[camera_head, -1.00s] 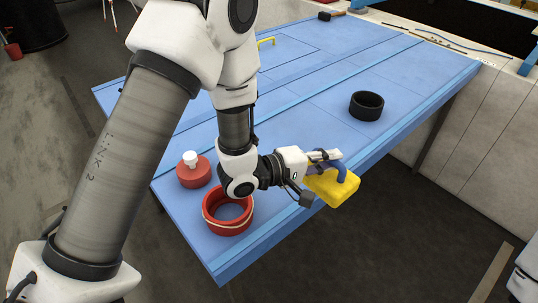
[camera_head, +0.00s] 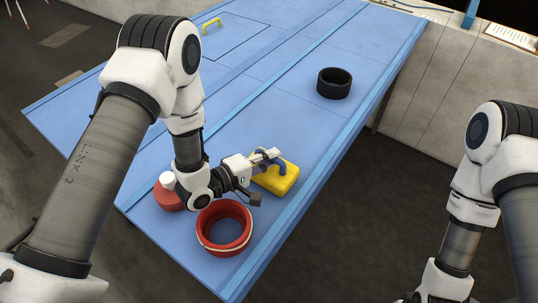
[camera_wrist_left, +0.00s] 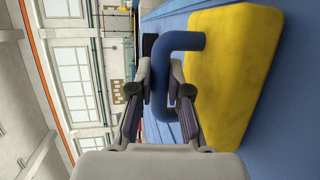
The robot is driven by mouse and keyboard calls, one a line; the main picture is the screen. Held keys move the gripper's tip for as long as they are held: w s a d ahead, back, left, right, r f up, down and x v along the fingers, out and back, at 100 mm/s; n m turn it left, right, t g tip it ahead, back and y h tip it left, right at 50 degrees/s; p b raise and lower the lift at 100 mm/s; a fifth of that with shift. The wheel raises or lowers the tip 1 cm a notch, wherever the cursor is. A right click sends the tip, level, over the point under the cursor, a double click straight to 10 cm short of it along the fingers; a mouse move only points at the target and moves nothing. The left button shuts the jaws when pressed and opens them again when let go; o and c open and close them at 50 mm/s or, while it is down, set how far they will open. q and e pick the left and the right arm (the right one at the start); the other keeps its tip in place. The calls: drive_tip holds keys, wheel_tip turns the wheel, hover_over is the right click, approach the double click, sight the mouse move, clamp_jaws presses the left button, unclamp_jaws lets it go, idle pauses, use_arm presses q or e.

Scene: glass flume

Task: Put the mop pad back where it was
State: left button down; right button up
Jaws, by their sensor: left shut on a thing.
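The mop pad (camera_head: 284,180) is a yellow block with a blue curved handle, near the right edge of the blue table (camera_head: 265,110). My left gripper (camera_head: 270,156) is shut on the blue handle. In the left wrist view, the fingers (camera_wrist_left: 160,95) close around the handle, and the yellow pad (camera_wrist_left: 235,75) lies beside the blue surface. I cannot tell whether the pad touches the table or hangs just above it. My right arm shows at the right of the head view, but its gripper is out of the picture.
A red ring (camera_head: 224,228) stands close in front of the left wrist. A red round container with a white cap (camera_head: 168,181) is beside the wrist. A black ring (camera_head: 334,83) stands farther back. The table between the pad and the black ring is clear.

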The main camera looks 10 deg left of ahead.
use_arm(q)
drive_tip(key=shift+s+d+f, duration=0.15)
drive_tip(key=shift+d, duration=0.2)
drive_tip(key=c, duration=1.1)
unclamp_jaws()
drive_tip(key=shift+c, duration=0.2)
drive_tip(key=shift+a, duration=0.2)
drive_tip(key=shift+r, duration=0.2)
drive_tip(key=shift+s+a, duration=0.15)
drive_tip(key=shift+b+v, duration=1.5)
drive_tip(key=shift+v, duration=4.2)
